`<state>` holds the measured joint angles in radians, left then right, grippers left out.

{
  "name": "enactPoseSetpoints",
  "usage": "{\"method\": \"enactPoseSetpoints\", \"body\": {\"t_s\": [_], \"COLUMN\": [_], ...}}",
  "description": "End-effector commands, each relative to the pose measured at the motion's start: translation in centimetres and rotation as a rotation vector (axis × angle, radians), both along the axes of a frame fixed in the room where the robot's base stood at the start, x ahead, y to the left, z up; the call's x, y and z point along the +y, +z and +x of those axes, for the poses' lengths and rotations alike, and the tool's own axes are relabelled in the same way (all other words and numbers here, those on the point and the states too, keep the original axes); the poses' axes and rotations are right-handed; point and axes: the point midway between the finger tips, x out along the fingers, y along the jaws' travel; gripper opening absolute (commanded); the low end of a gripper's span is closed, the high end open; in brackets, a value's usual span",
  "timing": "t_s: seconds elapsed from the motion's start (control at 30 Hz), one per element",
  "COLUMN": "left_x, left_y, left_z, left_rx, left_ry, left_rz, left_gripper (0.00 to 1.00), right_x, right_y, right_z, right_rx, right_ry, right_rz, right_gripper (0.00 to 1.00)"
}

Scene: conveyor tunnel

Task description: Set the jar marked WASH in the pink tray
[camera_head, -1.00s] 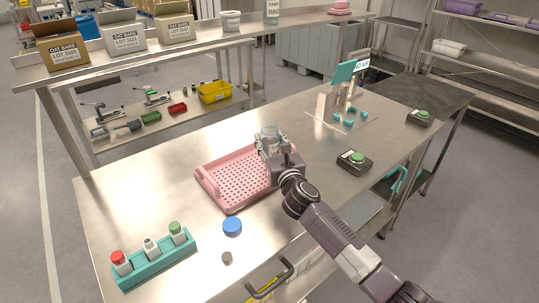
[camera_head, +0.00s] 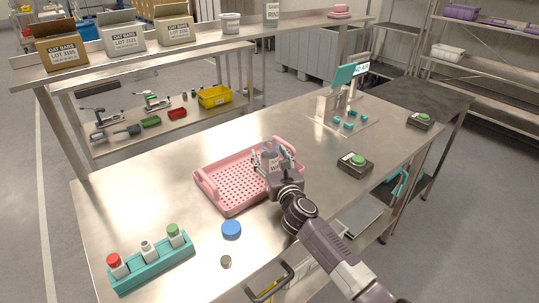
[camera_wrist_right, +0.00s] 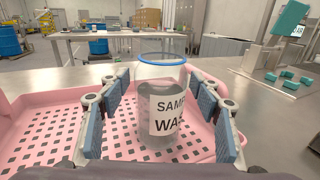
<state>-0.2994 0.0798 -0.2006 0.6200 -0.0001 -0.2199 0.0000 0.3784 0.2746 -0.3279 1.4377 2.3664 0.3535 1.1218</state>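The clear jar (camera_wrist_right: 158,82) has a blue rim and a white label reading "SAM…" and "WA…", the rest cut off by its curve. It stands upright inside the pink tray (camera_wrist_right: 60,120), towards its right side. In the head view the jar (camera_head: 268,150) shows at the right part of the pink tray (camera_head: 222,200). My right gripper (camera_wrist_right: 160,98) has its fingers on either side of the jar, spread, with narrow gaps showing. In the head view the right gripper (camera_head: 272,162) partly hides the jar. My left gripper is not in view.
A blue lid (camera_head: 231,229) and a small grey cap (camera_head: 226,261) lie in front of the tray. Black boxes with green buttons (camera_head: 355,162) and a teal-topped stand (camera_head: 345,95) are to the right.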

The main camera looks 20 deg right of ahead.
Motion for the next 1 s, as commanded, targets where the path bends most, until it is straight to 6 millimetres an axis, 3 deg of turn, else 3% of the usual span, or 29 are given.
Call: {"method": "enactPoseSetpoints", "body": {"t_s": [0.27,0.37,0.8,1.0], "left_x": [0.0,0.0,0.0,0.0], "left_y": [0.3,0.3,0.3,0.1], "left_z": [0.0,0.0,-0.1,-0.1], "left_rx": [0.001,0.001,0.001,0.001], "left_ry": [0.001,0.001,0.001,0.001], "left_rz": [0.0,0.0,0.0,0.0], "left_gripper": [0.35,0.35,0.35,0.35], "right_x": [0.0,0.0,0.4,0.5], "right_y": [0.5,0.2,0.2,0.2], "right_z": [0.0,-1.0,-9.3,-11.5], "right_rx": [0.0,0.001,0.001,0.001], "right_ry": [0.0,0.001,0.001,0.0], "right_rz": [-0.001,-0.001,-0.001,0.0], "right_gripper": [0.58,0.58,0.58,0.58]}}
